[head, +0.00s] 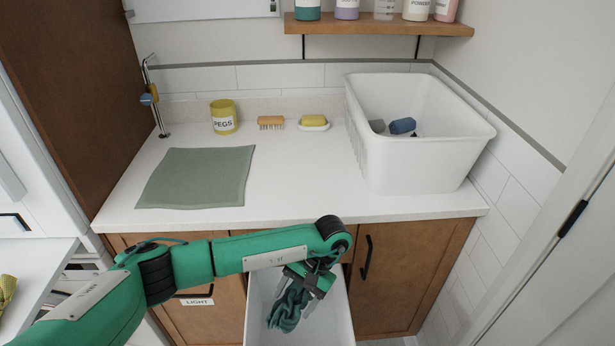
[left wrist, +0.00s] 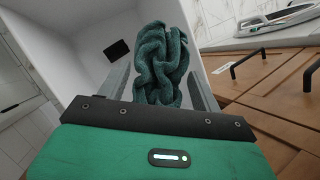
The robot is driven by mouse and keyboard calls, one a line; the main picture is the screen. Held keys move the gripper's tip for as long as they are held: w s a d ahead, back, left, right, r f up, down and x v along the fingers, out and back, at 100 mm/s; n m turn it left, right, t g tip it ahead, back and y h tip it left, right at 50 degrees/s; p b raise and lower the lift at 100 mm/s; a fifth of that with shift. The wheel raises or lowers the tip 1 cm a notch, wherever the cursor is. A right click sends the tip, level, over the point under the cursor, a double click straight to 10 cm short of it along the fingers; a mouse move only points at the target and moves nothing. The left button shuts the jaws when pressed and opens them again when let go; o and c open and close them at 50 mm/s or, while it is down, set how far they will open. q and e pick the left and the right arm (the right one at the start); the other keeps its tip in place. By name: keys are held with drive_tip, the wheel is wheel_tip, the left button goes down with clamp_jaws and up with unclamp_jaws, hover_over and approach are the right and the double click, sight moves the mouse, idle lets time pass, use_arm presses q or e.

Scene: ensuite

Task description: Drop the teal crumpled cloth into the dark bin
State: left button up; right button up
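The teal crumpled cloth (head: 286,309) hangs from my left gripper (head: 309,288), over the opening of a pulled-out bin (head: 335,322) in the cabinet front. The bin's visible walls are pale. In the left wrist view the cloth (left wrist: 160,66) sits between the two fingers of my left gripper (left wrist: 160,90), which are shut on it. The bin's pale wall (left wrist: 75,40) is behind it, with a small black plate (left wrist: 118,50) on it. The bin floor is mostly hidden by the cloth and gripper. My right gripper is not in view.
A white tub (head: 420,165) with dark items stands on the counter's right. A green mat (head: 197,177), yellow PEGS cup (head: 223,118), brush (head: 271,122) and soap dish (head: 314,124) share the counter. A LIGHT label (head: 197,302) marks the cabinet front left of the bin.

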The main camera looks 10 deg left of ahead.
use_arm(q)
drive_tip(key=o, duration=0.3)
drive_tip(key=shift+o, duration=0.2)
drive_tip(key=shift+r, duration=0.1)
drive_tip(key=shift+w+d+r, duration=0.1)
drive_tip(key=shift+w+r, duration=0.05)
drive_tip(key=shift+r, duration=0.05)
drive_tip(key=b+v, duration=0.1)
drive_tip(key=v, duration=1.2)
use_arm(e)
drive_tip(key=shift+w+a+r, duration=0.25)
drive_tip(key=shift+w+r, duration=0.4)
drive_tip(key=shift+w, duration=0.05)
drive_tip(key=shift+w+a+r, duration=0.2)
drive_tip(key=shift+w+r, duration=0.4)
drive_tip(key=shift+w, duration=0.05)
